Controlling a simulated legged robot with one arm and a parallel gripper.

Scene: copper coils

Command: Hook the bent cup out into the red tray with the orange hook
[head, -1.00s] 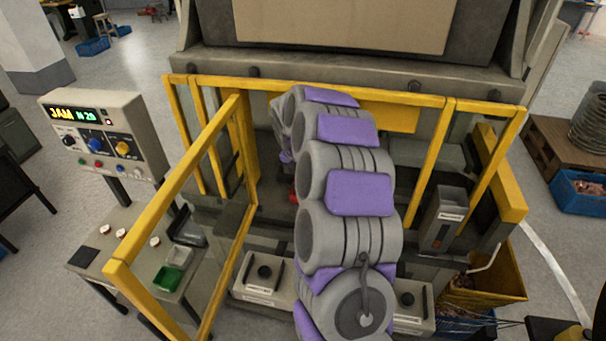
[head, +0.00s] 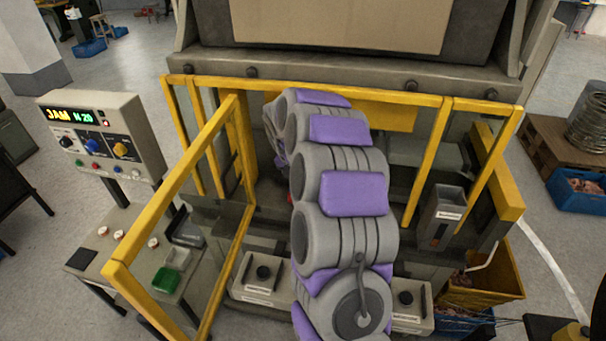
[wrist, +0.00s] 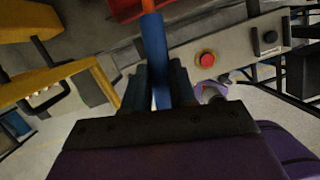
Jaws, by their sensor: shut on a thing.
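In the wrist view my gripper (wrist: 157,82) is shut on the blue handle of the orange hook (wrist: 154,45). The handle points away from the jaws, and a short orange piece shows at the top edge. The hook's tip is out of view. A red surface, which looks like the red tray (wrist: 125,9), lies at the top edge beside the hook. Whether they touch I cannot tell. In the head view my arm reaches into the yellow frame and hides my gripper and the hook. I cannot make out the bent cup in either view.
A yellow guard frame (head: 300,88) surrounds the work area, with its open gate (head: 178,190) left of my arm. A control box reading JAM (head: 100,135) stands left. A grey bin (head: 442,215) and yellow crate (head: 490,285) are right. A red button (wrist: 207,59) shows in the wrist view.

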